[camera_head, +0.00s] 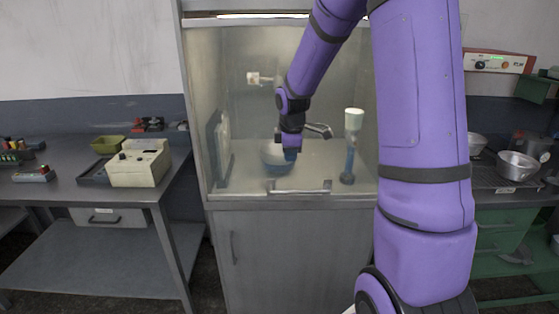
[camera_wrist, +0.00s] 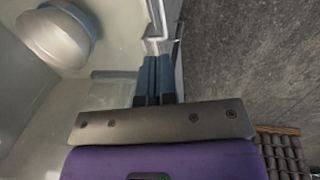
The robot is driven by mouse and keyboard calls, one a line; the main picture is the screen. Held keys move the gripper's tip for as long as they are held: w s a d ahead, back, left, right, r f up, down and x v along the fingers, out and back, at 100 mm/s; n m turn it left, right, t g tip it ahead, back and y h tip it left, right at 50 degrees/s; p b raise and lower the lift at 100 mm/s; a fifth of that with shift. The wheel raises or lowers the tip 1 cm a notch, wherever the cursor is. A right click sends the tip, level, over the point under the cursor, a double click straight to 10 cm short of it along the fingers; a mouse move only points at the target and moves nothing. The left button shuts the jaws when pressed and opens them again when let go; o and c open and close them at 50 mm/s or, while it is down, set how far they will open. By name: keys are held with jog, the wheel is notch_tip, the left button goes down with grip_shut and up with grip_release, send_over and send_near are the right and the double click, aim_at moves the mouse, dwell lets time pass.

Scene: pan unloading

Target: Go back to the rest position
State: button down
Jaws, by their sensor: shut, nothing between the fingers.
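My gripper (camera_head: 290,154) is at the end of my purple arm, inside the front of the glass-walled cabinet. In the wrist view its two blue fingers (camera_wrist: 156,78) are pressed together with nothing between them. A metal pan or bowl (camera_head: 274,158) lies on the cabinet floor just behind and beside the fingers in the head view. In the wrist view the pan (camera_wrist: 58,36) is at the upper left, apart from the fingers.
The cabinet (camera_head: 290,252) has a raised front edge near my gripper. A faucet and a bottle-like stand (camera_head: 350,150) are to the right inside. A table with a beige device (camera_head: 140,163) stands left. Metal pots (camera_head: 517,166) sit on a rack at right.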

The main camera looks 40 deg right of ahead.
jog(key=shift+r, duration=0.2)
jog(key=s+a+r+m+t, duration=0.2)
jog(key=s+a+r+m, duration=0.3)
jog(key=s+a+r, duration=0.55)
jog(key=s+a+r+m, duration=0.2)
jog(key=s+r+m, duration=0.1)
jog(key=s, duration=0.6)
jog(key=s+a+r+m+t+y, duration=0.1)
jog(key=s+a+r+m, duration=0.2)
jog(key=s, duration=0.5)
jog(key=shift+s+a+r, duration=0.3)
jog(key=shift+s+r, duration=0.05)
jog(key=shift+r, duration=0.3)
